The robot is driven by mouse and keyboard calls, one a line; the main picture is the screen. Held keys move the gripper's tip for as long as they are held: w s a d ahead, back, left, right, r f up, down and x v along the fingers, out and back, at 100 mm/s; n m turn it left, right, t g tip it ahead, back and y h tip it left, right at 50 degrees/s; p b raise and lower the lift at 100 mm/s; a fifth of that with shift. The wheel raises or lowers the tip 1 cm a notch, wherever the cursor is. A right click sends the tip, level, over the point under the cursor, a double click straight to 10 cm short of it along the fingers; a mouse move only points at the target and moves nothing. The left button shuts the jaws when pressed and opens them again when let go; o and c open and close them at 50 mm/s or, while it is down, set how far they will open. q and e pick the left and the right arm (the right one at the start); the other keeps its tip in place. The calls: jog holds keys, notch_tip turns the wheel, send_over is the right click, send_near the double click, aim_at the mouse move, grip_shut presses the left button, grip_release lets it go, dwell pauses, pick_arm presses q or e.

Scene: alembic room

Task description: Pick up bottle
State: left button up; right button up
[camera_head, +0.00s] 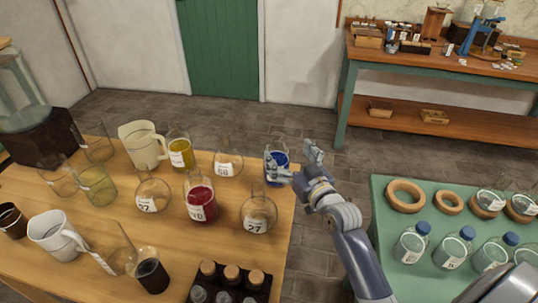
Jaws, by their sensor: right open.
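My right gripper (291,156) reaches in from the lower right and is open at the far right end of the wooden table. A glass vessel with blue liquid (278,158) stands there, at the gripper's left finger and partly hidden by it. I cannot tell whether they touch. Several clear bottles with blue caps, one of them this near bottle (411,244), stand on the green table at the right, away from the gripper. My left gripper is not in view.
The wooden table (254,172) is crowded: a red flask (201,203), a yellow flask (180,152), clear numbered flasks, a cream jug (143,147) and a dark rack (238,293). Cork rings (405,195) lie on the green table. A gap of floor separates the tables.

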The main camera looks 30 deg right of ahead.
aim_at(282, 166)
jog(key=shift+w+d+f, duration=0.1)
jog(key=shift+w+f, duration=0.1)
jog(key=shift+f, duration=0.15)
jog(key=f, duration=0.4)
jog(key=f+b, duration=0.1)
jog(key=f, duration=0.1)
jog(key=shift+s+f, duration=0.2)
jog(key=shift+s, duration=0.15)
jog(key=shift+w+f, duration=0.15)
jog(key=shift+w, duration=0.2)
jog(key=w, duration=0.2)
jog(key=shift+w, duration=0.4)
jog(key=w, duration=0.3)
jog(key=shift+w, duration=0.35)
jog(key=shift+w+f, duration=0.1)
jog(key=shift+w, duration=0.15)
jog(key=c, duration=1.8)
jog(key=shift+w+r, duration=0.1)
jog(key=shift+r, duration=0.1)
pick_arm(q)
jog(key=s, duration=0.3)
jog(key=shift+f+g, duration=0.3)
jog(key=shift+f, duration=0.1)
